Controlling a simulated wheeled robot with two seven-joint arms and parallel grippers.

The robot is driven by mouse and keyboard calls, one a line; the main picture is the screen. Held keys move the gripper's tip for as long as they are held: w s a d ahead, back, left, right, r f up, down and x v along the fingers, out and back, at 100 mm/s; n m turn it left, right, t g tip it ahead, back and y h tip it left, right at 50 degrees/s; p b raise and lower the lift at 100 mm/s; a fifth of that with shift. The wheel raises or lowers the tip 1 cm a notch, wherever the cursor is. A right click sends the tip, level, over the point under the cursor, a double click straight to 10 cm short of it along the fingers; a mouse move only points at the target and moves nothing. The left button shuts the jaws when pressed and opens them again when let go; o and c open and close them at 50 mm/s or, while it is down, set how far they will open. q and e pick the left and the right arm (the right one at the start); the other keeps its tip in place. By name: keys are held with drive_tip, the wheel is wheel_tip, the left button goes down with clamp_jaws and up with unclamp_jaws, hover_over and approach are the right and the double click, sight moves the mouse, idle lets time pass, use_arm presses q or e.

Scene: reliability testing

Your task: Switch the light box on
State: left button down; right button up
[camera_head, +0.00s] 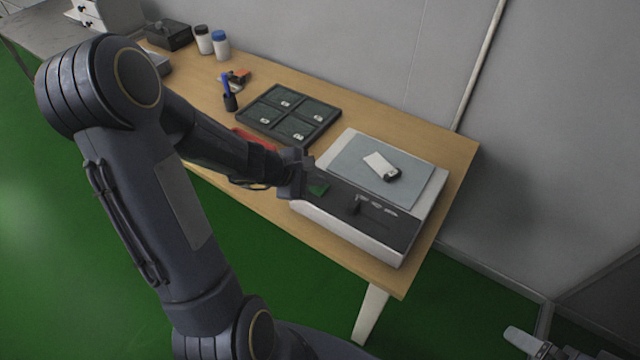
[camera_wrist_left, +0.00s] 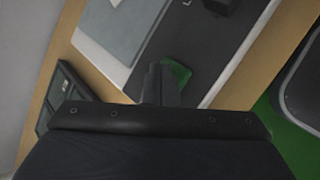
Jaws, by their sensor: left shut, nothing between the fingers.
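The light box (camera_head: 350,237) is a white box at the right end of the table, with a grey-blue top plate (camera_head: 348,161) that shows no glow. Its dark sloping front panel (camera_head: 385,232) carries a green switch (camera_head: 319,187) at the left end and a small dark knob or lever further right. My left gripper (camera_head: 306,176) is at that left end. In the left wrist view its fingers (camera_wrist_left: 160,82) are shut and empty, right beside the green switch (camera_wrist_left: 179,72) and partly covering it. I cannot tell if they touch. My right gripper is not in view.
A small white and black device (camera_head: 381,166) lies on the top plate. A dark tray with several compartments (camera_head: 262,134) sits left of the box. The wall runs behind the table.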

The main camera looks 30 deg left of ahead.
sight(315, 188)
use_arm(q)
drive_tip(key=shift+f, duration=0.35)
drive_tip(key=shift+r, duration=0.4)
wheel_tip(315, 188, up, 6)
drive_tip(key=p, duration=0.5)
drive_tip(key=shift+r, duration=0.1)
idle(0.4)
